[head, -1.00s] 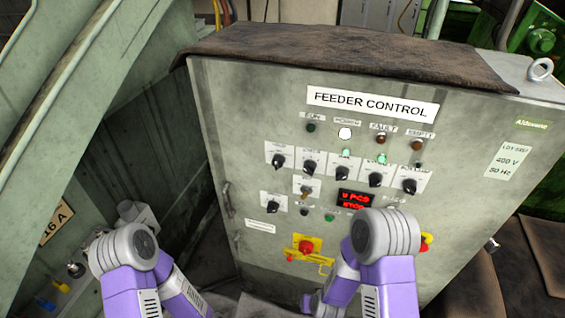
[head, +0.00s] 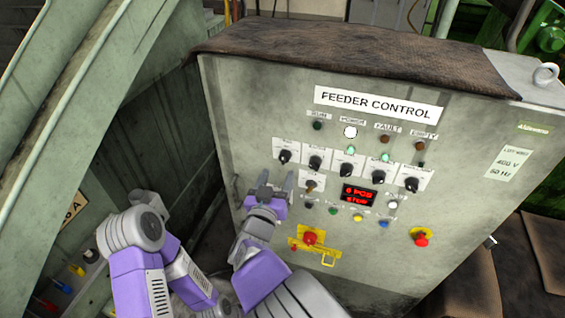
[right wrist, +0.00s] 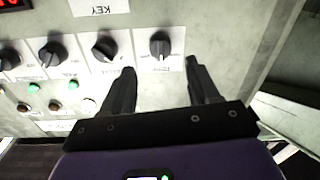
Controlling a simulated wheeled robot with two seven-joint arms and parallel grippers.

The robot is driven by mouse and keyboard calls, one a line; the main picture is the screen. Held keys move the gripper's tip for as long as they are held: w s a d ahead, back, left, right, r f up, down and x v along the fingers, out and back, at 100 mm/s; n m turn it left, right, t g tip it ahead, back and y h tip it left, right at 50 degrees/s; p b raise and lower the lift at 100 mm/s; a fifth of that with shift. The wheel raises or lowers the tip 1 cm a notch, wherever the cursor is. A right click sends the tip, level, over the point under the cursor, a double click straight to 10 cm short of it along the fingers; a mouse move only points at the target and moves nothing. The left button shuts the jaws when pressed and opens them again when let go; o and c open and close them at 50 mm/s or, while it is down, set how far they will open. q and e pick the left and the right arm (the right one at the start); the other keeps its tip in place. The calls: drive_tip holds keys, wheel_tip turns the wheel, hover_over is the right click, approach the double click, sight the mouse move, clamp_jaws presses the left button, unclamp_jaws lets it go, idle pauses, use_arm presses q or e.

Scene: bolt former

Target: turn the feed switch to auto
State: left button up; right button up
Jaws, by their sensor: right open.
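The feeder control cabinet (head: 225,110) has a row of black knobs on white plates. The leftmost knob of that row (head: 284,157) stands just beyond my right gripper (head: 276,179). This gripper is open and empty, fingers pointing up at the panel. The right wrist view, upside down, shows the same knob (right wrist: 160,45) lying between and beyond the fingertips of the right gripper (right wrist: 160,70), apart from them. The knob plates' small lettering is unreadable, so I cannot tell which knob is the feed switch. The lower-left knob is hidden behind my right gripper. My left gripper is not visible.
A key switch (head: 311,187) and a red display (head: 359,195) lie right of my right gripper. Below are several push buttons, a red switch on a yellow plate (head: 311,237) and a red emergency button (head: 421,238). A green sloping frame (head: 75,100) stands left of the cabinet.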

sight(283, 161)
drive_tip(key=x, duration=0.6)
drive_tip(key=shift+w+f+b, duration=0.1)
drive_tip(key=shift+w+b, duration=0.1)
drive_tip(key=shift+b, duration=0.2)
drive_tip(key=c, duration=1)
drive_tip(key=shift+c, duration=0.2)
drive_tip(key=m+b, duration=0.1)
drive_tip(key=m, duration=0.1)
drive_tip(key=m+b, duration=0.2)
drive_tip(key=shift+f+m+b, duration=0.2)
drive_tip(key=shift+m+b, duration=0.1)
drive_tip(key=shift+r+m+t+b, duration=0.1)
drive_tip(key=shift+m+t+b, duration=0.2)
drive_tip(key=shift+m+b, duration=1.65)
drive_tip(key=shift+m, duration=0.35)
